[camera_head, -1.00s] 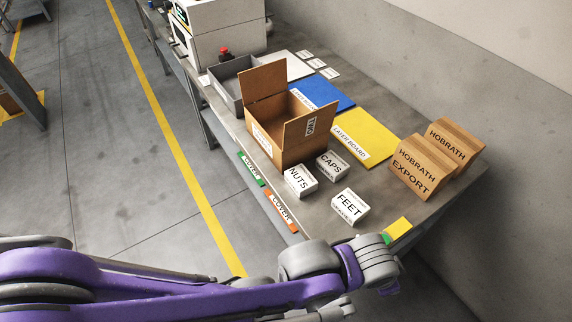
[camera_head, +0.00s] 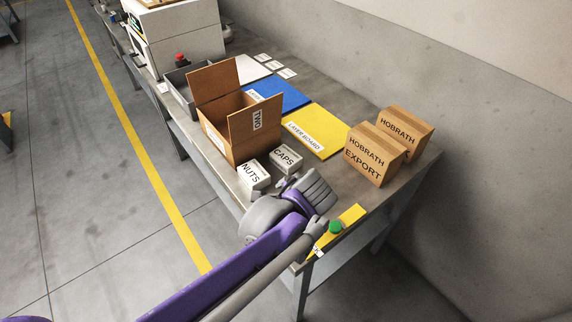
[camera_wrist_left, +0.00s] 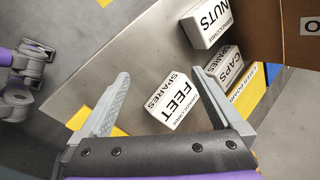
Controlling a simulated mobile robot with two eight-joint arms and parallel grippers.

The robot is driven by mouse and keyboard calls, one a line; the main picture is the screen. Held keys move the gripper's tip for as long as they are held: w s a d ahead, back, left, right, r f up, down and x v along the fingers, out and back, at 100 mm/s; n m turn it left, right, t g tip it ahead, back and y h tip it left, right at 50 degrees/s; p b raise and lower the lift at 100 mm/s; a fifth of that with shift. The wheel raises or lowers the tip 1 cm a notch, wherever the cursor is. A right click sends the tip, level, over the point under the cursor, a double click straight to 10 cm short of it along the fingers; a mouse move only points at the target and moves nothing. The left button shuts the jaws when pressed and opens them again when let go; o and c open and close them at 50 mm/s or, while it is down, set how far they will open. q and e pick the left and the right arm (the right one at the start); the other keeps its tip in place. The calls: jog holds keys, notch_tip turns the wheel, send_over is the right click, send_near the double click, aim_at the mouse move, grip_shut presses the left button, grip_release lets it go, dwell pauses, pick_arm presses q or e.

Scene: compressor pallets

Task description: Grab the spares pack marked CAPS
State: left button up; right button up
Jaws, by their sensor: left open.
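The white spares pack marked CAPS (camera_head: 286,158) stands on the grey bench in front of the open cardboard box. It also shows in the left wrist view (camera_wrist_left: 226,66), to the right of the right finger and partly behind it. The pack marked NUTS (camera_head: 253,176) stands to its left. The pack marked FEET (camera_wrist_left: 172,100) shows in the wrist view between and beyond the fingers; in the head view my arm hides it. My left gripper (camera_wrist_left: 161,73) is open and empty above the bench. Its fingers are largely hidden in the head view.
An open cardboard box (camera_head: 220,115) stands behind the packs. HOBRATH cartons (camera_head: 374,157) stand at the right. A green button (camera_head: 335,227) on a yellow plate sits near the bench edge.

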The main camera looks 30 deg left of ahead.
aim_at(287, 156)
pick_arm(q)
jog(key=w+m+y, duration=0.1)
jog(key=w, duration=0.1)
jog(key=w+m+y+b, duration=0.1)
jog(key=w+m, duration=0.1)
jog(key=w, duration=0.1)
jog(key=w+a+m+y, duration=0.1)
jog(key=w+m, duration=0.1)
jog(key=shift+w+a+f+b, duration=0.1)
jog(key=shift+w+f+b, duration=0.15)
jog(key=shift+w+b, duration=0.1)
jog(key=w+m+y, duration=0.1)
jog(key=w+m, duration=0.1)
jog(key=w+m+y+b, duration=0.1)
jog(key=w+m+y, duration=0.1)
jog(key=w, duration=0.1)
jog(key=w+d+m+y, duration=0.1)
jog(key=w, duration=0.2)
jog(key=shift+w+m+t+b, duration=0.1)
jog(key=shift+m+t+b, duration=0.2)
jog(key=shift+m+b, duration=0.1)
jog(key=shift+y, duration=0.3)
jog(key=x, duration=0.5)
jog(key=shift+a, duration=0.15)
jog(key=shift+f+x, duration=0.2)
jog(key=shift+x, duration=2.5)
jog(key=c, duration=1.3)
